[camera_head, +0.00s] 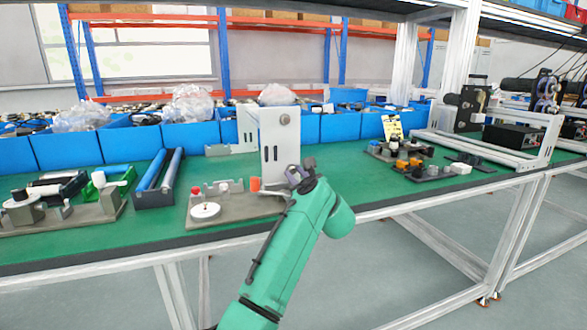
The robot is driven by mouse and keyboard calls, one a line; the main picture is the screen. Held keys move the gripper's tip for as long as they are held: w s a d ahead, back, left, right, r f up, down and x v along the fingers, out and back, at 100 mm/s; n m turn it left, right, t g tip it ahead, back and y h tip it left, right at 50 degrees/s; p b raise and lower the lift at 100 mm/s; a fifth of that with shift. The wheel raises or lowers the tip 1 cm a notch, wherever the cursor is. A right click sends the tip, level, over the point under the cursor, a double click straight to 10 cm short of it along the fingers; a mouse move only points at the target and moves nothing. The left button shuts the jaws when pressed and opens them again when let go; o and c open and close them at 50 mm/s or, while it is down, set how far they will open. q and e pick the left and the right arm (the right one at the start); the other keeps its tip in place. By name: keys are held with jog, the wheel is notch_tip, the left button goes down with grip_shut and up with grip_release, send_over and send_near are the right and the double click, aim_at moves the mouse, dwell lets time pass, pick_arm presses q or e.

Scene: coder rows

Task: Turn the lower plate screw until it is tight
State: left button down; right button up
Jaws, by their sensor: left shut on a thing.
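A white upright plate (269,154) with slots stands on the green workbench in the middle of the view. A round grey screw head (284,119) shows near its top right. My left gripper (300,172), on the green arm, is at the lower right part of the plate. It is shut on the lower plate screw, which its dark fingers hide. How far in the screw sits cannot be seen. My right gripper is not in view.
A grey fixture base (230,207) with a white disc lies left of the arm. A blue-railed tray (155,190) stands farther left. Blue bins (190,137) line the back. Small parts (405,160) lie to the right. Bare green bench (390,190) shows right of the arm.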

pick_arm(q)
jog(key=m+p, duration=0.2)
jog(key=p, duration=0.1)
jog(key=m+p, duration=0.2)
jog(key=p, duration=0.1)
jog(key=m+p, duration=0.3)
jog(key=shift+r, duration=0.35)
jog(key=shift+f+m+p, duration=0.15)
jog(key=shift+m+p, duration=0.35)
jog(key=shift+m, duration=0.3)
jog(key=shift+f, duration=0.15)
jog(key=c, duration=0.8)
grip_release()
jog(key=shift+c, duration=0.2)
